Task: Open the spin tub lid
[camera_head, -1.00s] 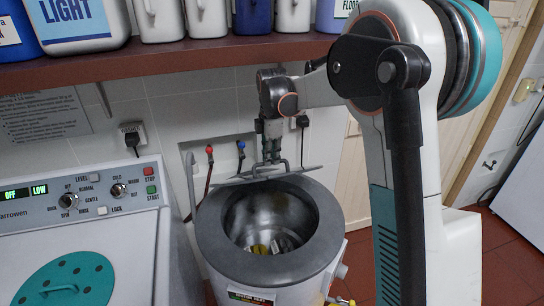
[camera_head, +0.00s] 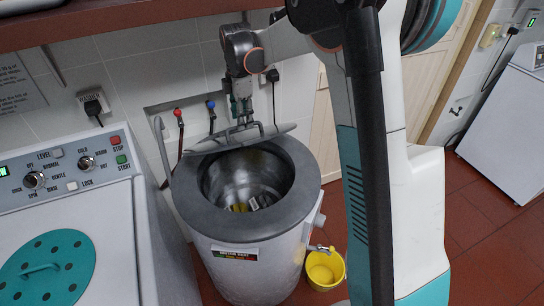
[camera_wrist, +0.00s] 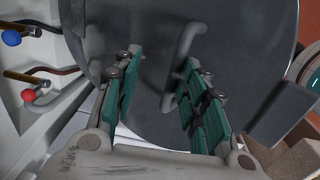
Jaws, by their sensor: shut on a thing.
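The spin tub (camera_head: 258,265) is a grey cylinder with a dark grey rim, and its round mouth is open. Small yellow and pale things (camera_head: 250,204) lie at the bottom. The grey lid (camera_head: 270,132) stands raised at the back of the rim, seen nearly edge-on. My gripper (camera_head: 241,112) is at the lid's upper side and is shut on its handle. In the wrist view, the lid's flat face (camera_wrist: 235,50) fills the middle. The curved handle (camera_wrist: 180,55) lies between the teal finger pads of my gripper (camera_wrist: 157,72).
A control-panel washer (camera_head: 95,225) with a teal round cover (camera_head: 60,265) stands left. Red (camera_head: 178,114) and blue (camera_head: 210,105) taps are on the wall behind. A yellow bucket (camera_head: 325,268) stands on the floor right of the tub. A brown shelf (camera_head: 110,18) runs above.

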